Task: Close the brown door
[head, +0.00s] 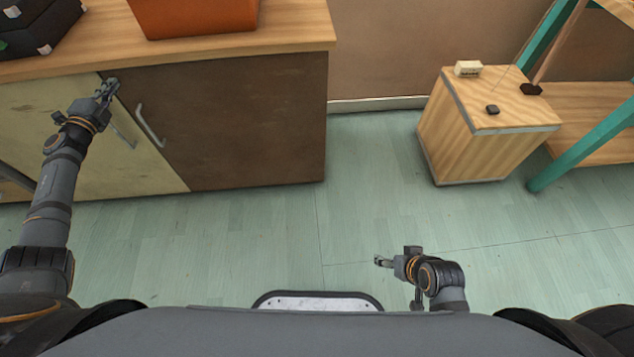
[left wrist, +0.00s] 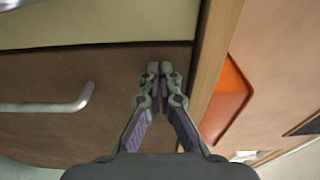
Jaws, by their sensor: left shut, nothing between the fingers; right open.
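The brown door (head: 245,120) is the right-hand door of the cabinet under the wooden counter. In the head view it looks about flush with the front; I cannot tell whether a small gap is left. Its silver handle (head: 151,126) is near its left edge and also shows in the left wrist view (left wrist: 50,107). My left gripper (head: 108,87) is shut and empty, at the door's upper left corner by the seam; its fingertips (left wrist: 160,70) are over or against the brown surface, and contact is unclear. My right gripper (head: 379,261) is open and empty above the floor, far from the door.
A cream door (head: 50,115) with its own handle (head: 124,133) adjoins on the left. An orange box (head: 195,18) and a black case (head: 40,28) stand on the counter (head: 290,35). A wooden crate (head: 475,140) and teal-framed shelf (head: 585,145) stand right. The middle floor is clear.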

